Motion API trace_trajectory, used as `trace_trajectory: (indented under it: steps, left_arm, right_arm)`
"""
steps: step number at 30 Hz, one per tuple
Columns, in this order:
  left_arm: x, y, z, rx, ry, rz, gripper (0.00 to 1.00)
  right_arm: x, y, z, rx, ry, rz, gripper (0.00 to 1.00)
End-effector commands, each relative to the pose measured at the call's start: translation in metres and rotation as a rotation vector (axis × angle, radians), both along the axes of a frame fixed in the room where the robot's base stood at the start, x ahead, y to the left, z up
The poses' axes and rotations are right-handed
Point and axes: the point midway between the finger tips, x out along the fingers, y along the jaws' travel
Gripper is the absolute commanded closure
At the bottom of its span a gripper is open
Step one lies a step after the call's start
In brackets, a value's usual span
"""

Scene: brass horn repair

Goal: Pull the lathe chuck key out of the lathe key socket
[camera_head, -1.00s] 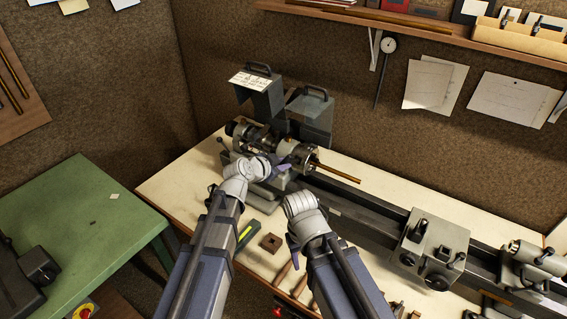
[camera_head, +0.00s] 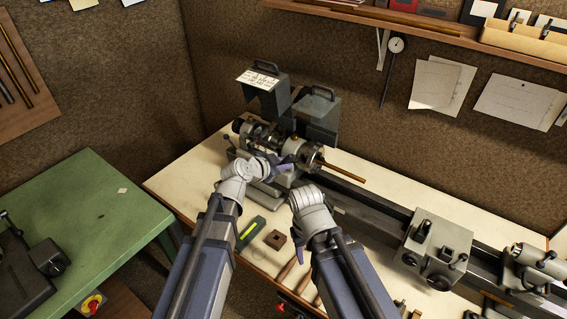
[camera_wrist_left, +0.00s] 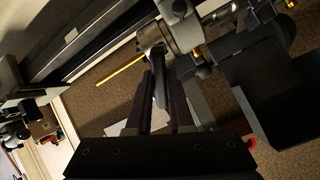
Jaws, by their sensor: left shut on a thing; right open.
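My left gripper (camera_head: 284,163) is at the lathe's headstock end, just left of the round metal chuck (camera_head: 311,156). In the left wrist view its two dark fingers (camera_wrist_left: 162,92) are closed on the grey lathe chuck key (camera_wrist_left: 160,88). The key's far end points at the chuck (camera_wrist_left: 155,38); I cannot tell how deep it sits in the lathe key socket, which is hidden. In the head view the key is hidden by the gripper. My right gripper (camera_head: 297,228) is lower and to the right, in front of the lathe bed, apart from the key; its fingers are mostly hidden.
A brass rod (camera_head: 345,172) sticks out of the chuck to the right. Raised grey guards (camera_head: 318,115) stand behind it. The carriage (camera_head: 437,248) sits on the bed farther right. A small brown block (camera_head: 275,239) and a green-marked tool (camera_head: 251,230) lie on the bench in front.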

Motion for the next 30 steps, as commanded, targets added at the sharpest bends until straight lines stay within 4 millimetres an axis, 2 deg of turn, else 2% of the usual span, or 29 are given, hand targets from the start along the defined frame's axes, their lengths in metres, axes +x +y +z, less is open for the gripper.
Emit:
trace_trajectory:
  steps: [8,30]
  left_arm:
    - [-0.006,0.004,0.008,-0.001,0.0,0.001,1.0]
    - [-0.039,0.026,0.049,0.0,-0.001,0.001,1.0]
  right_arm:
    - [0.0,0.0,0.008,0.0,0.0,0.0,0.48]
    - [0.0,0.0,0.048,0.0,0.0,0.0,0.48]
